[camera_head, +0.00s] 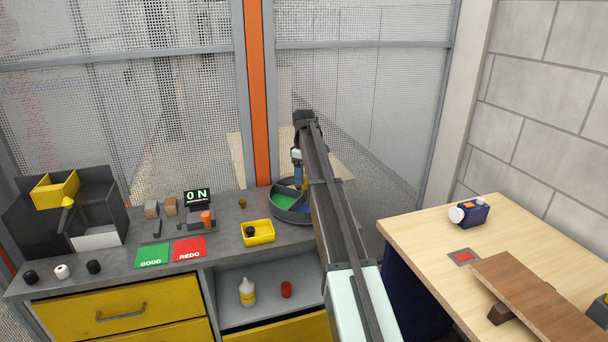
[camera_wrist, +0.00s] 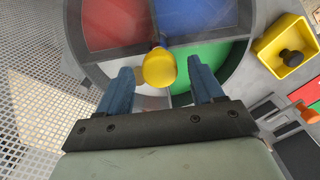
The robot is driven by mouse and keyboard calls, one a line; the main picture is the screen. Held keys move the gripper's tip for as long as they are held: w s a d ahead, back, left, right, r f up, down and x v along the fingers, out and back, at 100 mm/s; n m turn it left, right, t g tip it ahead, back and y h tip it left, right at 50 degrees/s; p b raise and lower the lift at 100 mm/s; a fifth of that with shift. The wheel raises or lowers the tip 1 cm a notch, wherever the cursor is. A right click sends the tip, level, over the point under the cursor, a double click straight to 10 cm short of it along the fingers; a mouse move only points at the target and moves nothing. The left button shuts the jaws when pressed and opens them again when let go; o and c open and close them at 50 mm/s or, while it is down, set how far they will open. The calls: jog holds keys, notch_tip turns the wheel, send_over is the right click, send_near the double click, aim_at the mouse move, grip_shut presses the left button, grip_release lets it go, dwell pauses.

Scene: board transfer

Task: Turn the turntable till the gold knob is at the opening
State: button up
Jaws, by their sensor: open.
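The turntable (camera_head: 287,214) is a round grey tray at the back right of the bench, partly hidden behind my arm. The wrist view shows its grey rim (camera_wrist: 238,70) and red (camera_wrist: 112,22), blue (camera_wrist: 190,20), green (camera_wrist: 212,62) and white sectors split by dividers. A rounded yellow-gold knob (camera_wrist: 160,68) stands near the middle of that view, between my open fingers, with gaps visible on both sides. My gripper (camera_head: 300,180) is over the turntable, pointing down. I cannot make out the opening. A small brownish-gold knob (camera_head: 242,203) stands on the bench left of the turntable.
A yellow bin (camera_head: 258,239) holding a black knob stands just left of the turntable. Farther left are a display (camera_head: 197,196), green and red cards, blocks and a dark sorting box. A mesh fence stands behind. A wooden table (camera_head: 417,232) is at right.

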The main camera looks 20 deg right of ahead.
jog(key=shift+c, duration=0.2)
grip_shut()
dwell(0.4)
